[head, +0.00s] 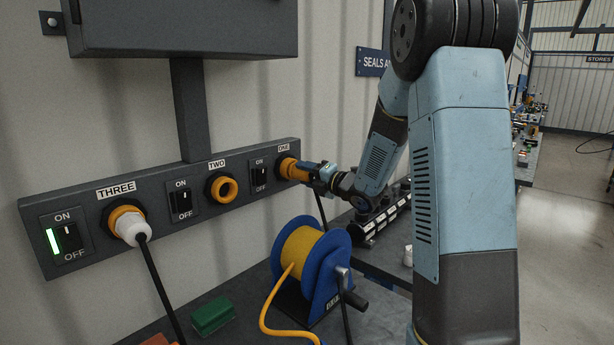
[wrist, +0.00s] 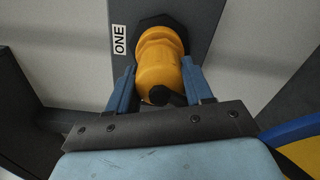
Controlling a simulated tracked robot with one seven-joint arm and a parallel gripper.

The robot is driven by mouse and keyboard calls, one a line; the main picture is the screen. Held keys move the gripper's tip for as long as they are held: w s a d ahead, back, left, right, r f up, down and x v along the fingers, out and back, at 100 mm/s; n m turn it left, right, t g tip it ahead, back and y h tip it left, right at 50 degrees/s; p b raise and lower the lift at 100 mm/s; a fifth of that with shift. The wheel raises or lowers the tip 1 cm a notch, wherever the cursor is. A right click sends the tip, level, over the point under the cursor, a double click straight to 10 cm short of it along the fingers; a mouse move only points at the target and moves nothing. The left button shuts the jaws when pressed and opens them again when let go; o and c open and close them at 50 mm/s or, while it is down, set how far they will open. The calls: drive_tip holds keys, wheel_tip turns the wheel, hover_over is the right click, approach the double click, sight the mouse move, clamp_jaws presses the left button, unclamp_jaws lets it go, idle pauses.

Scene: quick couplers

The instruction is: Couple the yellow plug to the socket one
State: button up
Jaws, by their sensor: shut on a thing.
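The yellow plug (wrist: 160,80) is between the two blue fingers of my gripper (wrist: 160,88) in the wrist view. Its front end meets socket one (wrist: 162,24), a dark collar beside the ONE label; how deep it sits I cannot tell. In the head view socket one (head: 281,167) is at the right end of the grey panel (head: 240,213). My gripper (head: 327,175) is there, shut on the plug (head: 302,170), roughly in line with the socket. A dark cable hangs down below the gripper.
Socket two (head: 211,188) is empty. Socket three (head: 127,225) holds a white plug (head: 131,229) with a black cable; its switch (head: 66,238) glows green. A blue reel (head: 318,268) with yellow hose stands below my gripper. A green block (head: 212,316) lies on the bench.

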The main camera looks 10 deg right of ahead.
drive_tip(key=shift+w+a, duration=0.15)
drive_tip(key=shift+w, duration=0.1)
drive_tip(key=o, duration=1)
drive_tip(key=shift+c, duration=0.2)
drive_tip(key=shift+s, duration=0.1)
drive_tip(key=v, duration=1.3)
drive_tip(key=shift+s+d, duration=0.2)
drive_tip(key=shift+d, duration=0.15)
